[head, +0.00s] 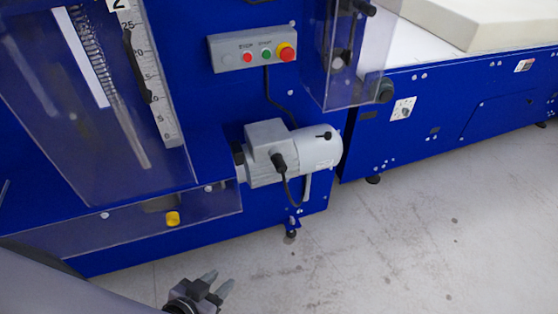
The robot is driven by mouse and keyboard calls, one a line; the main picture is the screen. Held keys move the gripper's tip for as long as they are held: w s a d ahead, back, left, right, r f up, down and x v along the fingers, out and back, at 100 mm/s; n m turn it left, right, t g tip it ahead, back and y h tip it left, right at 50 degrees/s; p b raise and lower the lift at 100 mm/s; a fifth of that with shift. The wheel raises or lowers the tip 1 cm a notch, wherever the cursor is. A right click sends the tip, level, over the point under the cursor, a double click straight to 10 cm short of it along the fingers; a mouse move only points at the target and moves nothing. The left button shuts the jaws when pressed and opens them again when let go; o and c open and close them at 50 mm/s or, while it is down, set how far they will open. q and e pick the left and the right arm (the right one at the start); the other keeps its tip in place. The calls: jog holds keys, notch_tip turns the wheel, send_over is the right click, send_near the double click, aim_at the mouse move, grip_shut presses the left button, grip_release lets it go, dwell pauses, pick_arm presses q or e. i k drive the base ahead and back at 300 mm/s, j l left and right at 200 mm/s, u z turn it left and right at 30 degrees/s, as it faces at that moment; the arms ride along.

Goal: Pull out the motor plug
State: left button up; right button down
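The grey motor (318,148) is mounted on the side of the blue machine, right of centre in the head view. The black motor plug (279,162) sits at the front of the motor's grey terminal box (267,134), and a dark cable loops down from it. My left gripper (221,278) is at the bottom, below and left of the motor and well apart from the plug. Its two grey fingers are spread with nothing between them. My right gripper is not in view.
A control box (252,52) with red and green buttons and a red knob is above the motor. A clear guard (345,55) hangs at upper right. Another clear cover (125,222) with a yellow knob (173,218) is at left. Grey floor (400,240) is open at lower right.

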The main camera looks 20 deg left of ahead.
aim_at(277, 159)
jog(key=u, duration=0.35)
jog(key=i+l+u, duration=0.1)
jog(key=l+u, duration=0.15)
jog(key=u, duration=0.2)
jog(key=l+u, duration=0.25)
jog(key=u, duration=0.2)
jog(key=l+u, duration=0.4)
jog(key=l, duration=0.4)
jog(key=k+l+u, duration=0.15)
jog(key=l, duration=1.35)
jog(key=i, duration=0.05)
